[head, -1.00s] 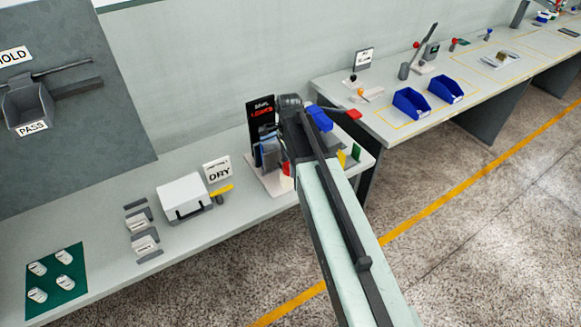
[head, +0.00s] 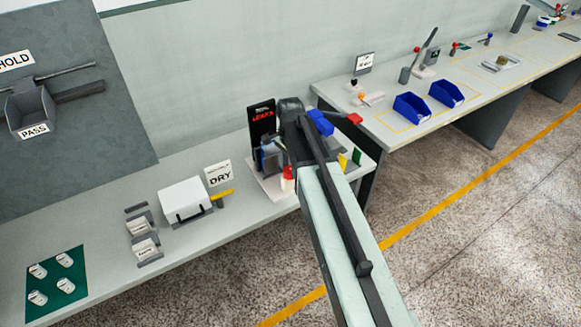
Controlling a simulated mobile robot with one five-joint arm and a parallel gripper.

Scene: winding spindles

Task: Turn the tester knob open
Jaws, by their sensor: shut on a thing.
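The tester stands on a pale base plate (head: 264,191) on the near bench. A black sign (head: 261,123) with red lettering rises at its back, and a grey and blue body (head: 270,156) sits in front of it. A small red part (head: 288,174) shows at the tester's right, against the edge of my arm. I cannot tell whether it is the knob. My arm reaches from the bottom of the picture up over the tester and covers its right side. My gripper's fingertips are hidden behind the arm, and so is any contact with the knob.
Left of the tester are a DRY sign (head: 217,173), a white box (head: 186,201) with a yellow handle, and a green mat (head: 56,279) with several white pieces. Blue bins (head: 412,107) stand on the far bench. Small coloured pieces lie near my arm's right side.

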